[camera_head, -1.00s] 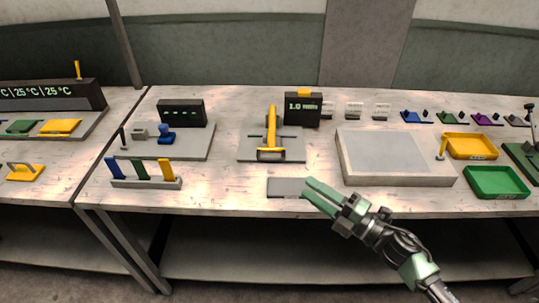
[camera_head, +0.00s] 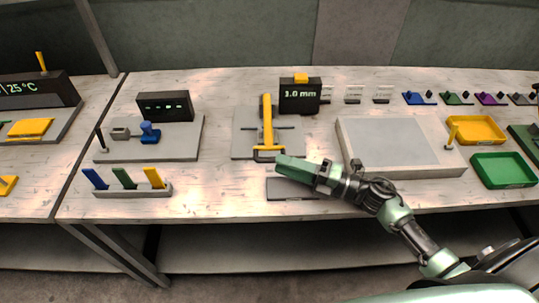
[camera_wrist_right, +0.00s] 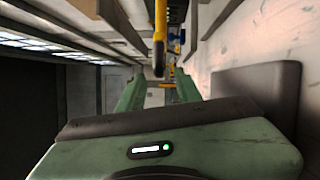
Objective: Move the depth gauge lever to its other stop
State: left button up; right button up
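The depth gauge has a grey base plate (camera_head: 243,139), a yellow lever (camera_head: 267,118) with a looped handle at its near end, and a dark display (camera_head: 300,98) reading 1.0 mm. The lever points toward the near table edge. My right gripper (camera_head: 281,166) is just in front of the handle, seen side-on. In the right wrist view its two green fingers (camera_wrist_right: 157,88) are apart with nothing held between them. The yellow lever (camera_wrist_right: 160,35) shows ahead, in line with the gap. Whether a finger touches the handle cannot be told. My left gripper is not in view.
A dark flat pad (camera_head: 292,190) lies under the right gripper. A raised grey slab (camera_head: 345,130) stands to the right, with yellow (camera_head: 476,130) and green (camera_head: 503,170) trays beyond. A rack with blue, green and yellow levers (camera_head: 132,191) stands front left.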

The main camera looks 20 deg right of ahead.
aim_at(270, 159)
jog(key=p+x, duration=0.1)
jog(key=x, duration=0.2)
jog(key=shift+w+a+r, duration=0.1)
jog(key=shift+w+a, duration=0.15)
jog(key=shift+w, duration=0.1)
jog(key=shift+w+a, duration=0.15)
jog(key=shift+a, duration=0.1)
grip_shut()
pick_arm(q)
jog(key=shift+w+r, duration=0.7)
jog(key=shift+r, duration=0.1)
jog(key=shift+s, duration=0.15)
